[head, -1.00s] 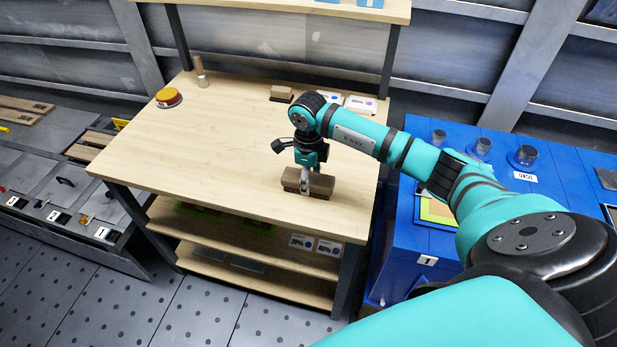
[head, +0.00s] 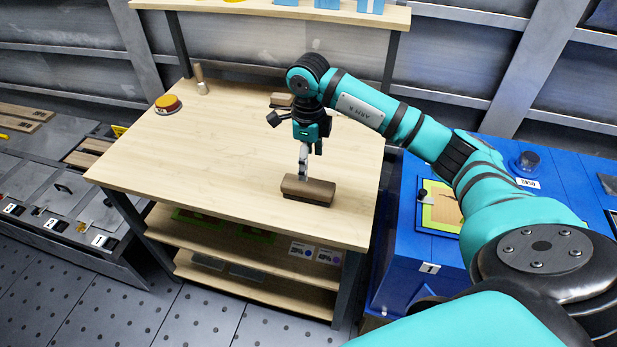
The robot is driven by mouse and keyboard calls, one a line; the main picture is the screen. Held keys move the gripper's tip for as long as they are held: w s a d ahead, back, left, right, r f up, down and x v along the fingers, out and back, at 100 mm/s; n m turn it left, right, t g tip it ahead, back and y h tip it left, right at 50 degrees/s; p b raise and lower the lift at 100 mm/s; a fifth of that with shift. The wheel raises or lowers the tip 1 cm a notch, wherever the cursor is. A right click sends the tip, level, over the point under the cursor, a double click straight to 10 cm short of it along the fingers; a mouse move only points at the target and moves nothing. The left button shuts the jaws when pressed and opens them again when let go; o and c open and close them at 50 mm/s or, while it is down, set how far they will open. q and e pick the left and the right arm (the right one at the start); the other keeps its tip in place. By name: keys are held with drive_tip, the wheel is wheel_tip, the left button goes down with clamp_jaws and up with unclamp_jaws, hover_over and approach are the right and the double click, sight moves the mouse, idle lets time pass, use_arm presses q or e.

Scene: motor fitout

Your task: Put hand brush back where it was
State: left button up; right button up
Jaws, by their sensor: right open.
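A brown block-shaped brush with a darker underside (head: 309,189) lies near the front right of the wooden workbench (head: 220,150). My right gripper (head: 303,178) is open and empty, just above and behind the brush, pointing down. From this angle I cannot tell whether its fingertips still touch the brush. A second, similar brown block (head: 281,100) lies at the back of the bench, partly behind my right arm. My left gripper is not in view.
An orange-topped round item (head: 167,103) and a wooden-handled tool (head: 200,80) stand at the bench's back left. A blue cabinet (head: 395,240) is at the right, grey drawers (head: 70,195) at the left. The bench's middle and left are clear.

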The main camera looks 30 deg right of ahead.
drive_tip(key=shift+r, duration=1.6)
